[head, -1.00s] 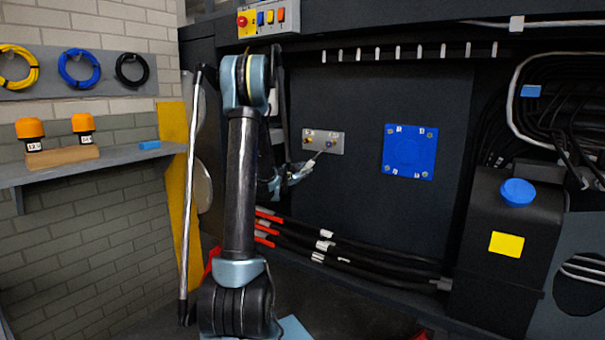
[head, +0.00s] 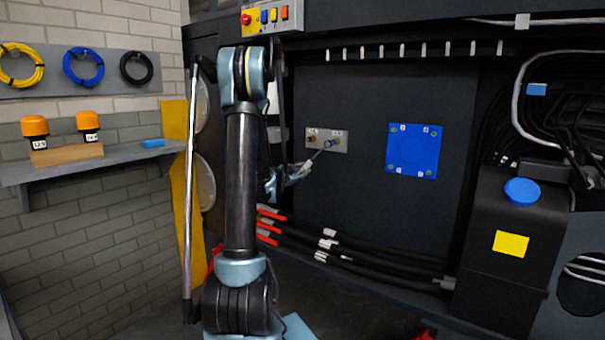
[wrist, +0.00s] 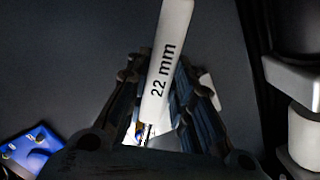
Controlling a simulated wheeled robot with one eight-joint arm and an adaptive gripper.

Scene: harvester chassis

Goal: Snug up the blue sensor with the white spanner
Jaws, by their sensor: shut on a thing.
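The white spanner (wrist: 165,65) is held between the two fingers of my gripper (wrist: 162,105); "22 mm" is printed on its handle. In the head view my gripper (head: 300,170) is shut on it, below and left of the blue sensor. The blue sensor (head: 331,143) sits at the right of a small pale plate (head: 341,134) on the dark panel. The thin spanner slants up right from my gripper, its far end at the sensor. I cannot tell whether it is seated around it. The wrist view does not clearly show the spanner's far end or the sensor.
A brass-coloured fitting (head: 311,139) sits left of the sensor on the same plate. A blue square cover (head: 414,150) is to the right. Black hoses with red ends (head: 330,245) run below. A black tank with a blue cap (head: 521,191) stands at right. A shelf (head: 110,158) is at left.

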